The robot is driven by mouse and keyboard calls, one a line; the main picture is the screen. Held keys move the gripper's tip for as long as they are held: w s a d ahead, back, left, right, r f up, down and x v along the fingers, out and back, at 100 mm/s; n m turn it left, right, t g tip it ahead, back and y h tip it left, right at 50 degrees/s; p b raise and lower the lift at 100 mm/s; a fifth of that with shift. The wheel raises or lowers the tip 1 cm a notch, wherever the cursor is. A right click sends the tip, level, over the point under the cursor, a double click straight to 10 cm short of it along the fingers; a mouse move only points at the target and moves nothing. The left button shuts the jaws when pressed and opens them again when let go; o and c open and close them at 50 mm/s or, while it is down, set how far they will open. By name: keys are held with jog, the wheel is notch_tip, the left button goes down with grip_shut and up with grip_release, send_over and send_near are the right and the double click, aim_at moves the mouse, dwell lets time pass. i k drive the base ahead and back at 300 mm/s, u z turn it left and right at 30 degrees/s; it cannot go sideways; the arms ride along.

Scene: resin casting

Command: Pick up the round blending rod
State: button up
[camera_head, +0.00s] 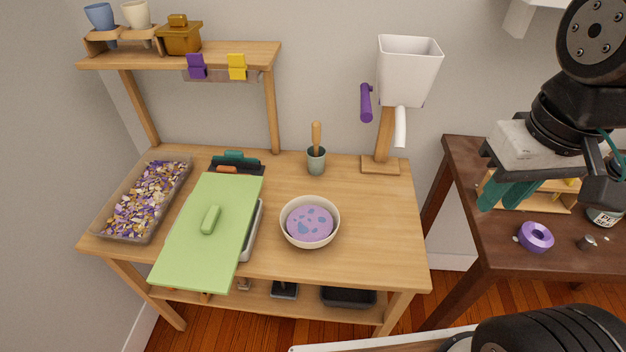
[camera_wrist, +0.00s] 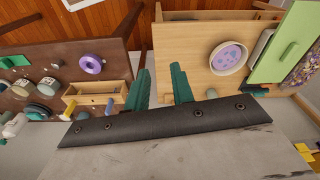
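A wooden rod with a rounded top (camera_head: 317,134), the likeliest blending rod, stands upright in a small grey-green cup (camera_head: 316,161) at the back middle of the light wooden table. Its lower end is hidden in the cup. My gripper (camera_head: 508,196) is off to the right, above the dark table and well apart from the rod. In the wrist view its two teal fingers (camera_wrist: 160,72) are apart with nothing between them, so it is open and empty. I cannot clearly make out the rod in the wrist view.
A bowl (camera_head: 285,228) with a speckled purple disc sits in front of the cup. A green board (camera_head: 190,250), a tray of chips (camera_head: 106,222) and a white hopper on a stand (camera_head: 407,70) surround it. The dark table (camera_head: 500,248) holds a purple ring (camera_head: 536,237).

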aim_at(316, 125)
jog(key=k, duration=1.2)
jog(key=u, duration=0.65)
jog(key=i, duration=1.65)
jog(key=z, duration=0.65)
